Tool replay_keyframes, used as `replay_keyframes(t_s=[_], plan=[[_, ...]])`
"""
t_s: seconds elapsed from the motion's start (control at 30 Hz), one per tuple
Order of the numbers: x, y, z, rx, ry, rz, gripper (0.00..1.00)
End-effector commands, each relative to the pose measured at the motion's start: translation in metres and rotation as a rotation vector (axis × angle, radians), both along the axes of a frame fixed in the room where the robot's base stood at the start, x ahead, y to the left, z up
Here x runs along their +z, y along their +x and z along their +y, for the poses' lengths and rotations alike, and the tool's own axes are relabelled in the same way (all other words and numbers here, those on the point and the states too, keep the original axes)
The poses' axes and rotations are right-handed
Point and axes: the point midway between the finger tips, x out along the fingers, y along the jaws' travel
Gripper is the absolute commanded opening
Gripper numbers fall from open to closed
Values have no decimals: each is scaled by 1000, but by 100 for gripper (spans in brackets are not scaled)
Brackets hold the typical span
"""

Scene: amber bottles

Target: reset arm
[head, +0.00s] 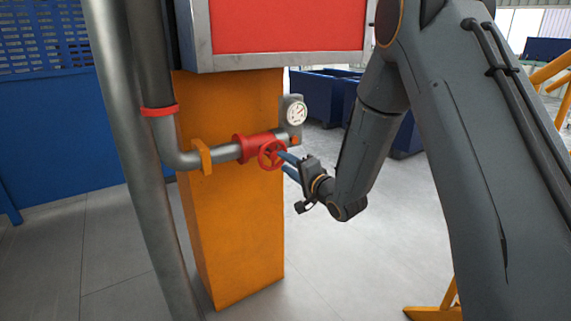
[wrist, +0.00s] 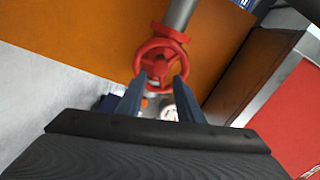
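My gripper (head: 284,161) is at the end of my arm, near the middle of the head view. Its two blue fingers point left at a red valve wheel (head: 270,155). In the wrist view the fingers (wrist: 161,82) stand apart, with a gap between them, and their tips overlap the lower part of the red wheel (wrist: 160,62). I cannot tell whether the tips touch its rim. Nothing is seen held between the fingers.
The valve sits on a grey pipe (head: 222,153) in front of an orange pillar (head: 235,235). A round gauge (head: 296,113) is just above my gripper. A thick vertical pipe (head: 135,150) stands left. A red panel (head: 285,25) hangs above. Grey floor (head: 345,260) is clear below my arm.

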Motion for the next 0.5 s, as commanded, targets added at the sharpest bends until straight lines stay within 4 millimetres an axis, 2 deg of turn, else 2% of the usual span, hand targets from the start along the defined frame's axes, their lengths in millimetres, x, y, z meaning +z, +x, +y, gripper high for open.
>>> replay_keyframes(t_s=[0.17, 0.27, 0.37, 0.5], plan=[[-1, 0, -6, -21, -46, 11, 33], [-5, -4, -24, -70, -169, 43, 33], [-14, -16, -53, -128, -361, 111, 33], [-30, -54, -100, -159, -650, 248, 33]])
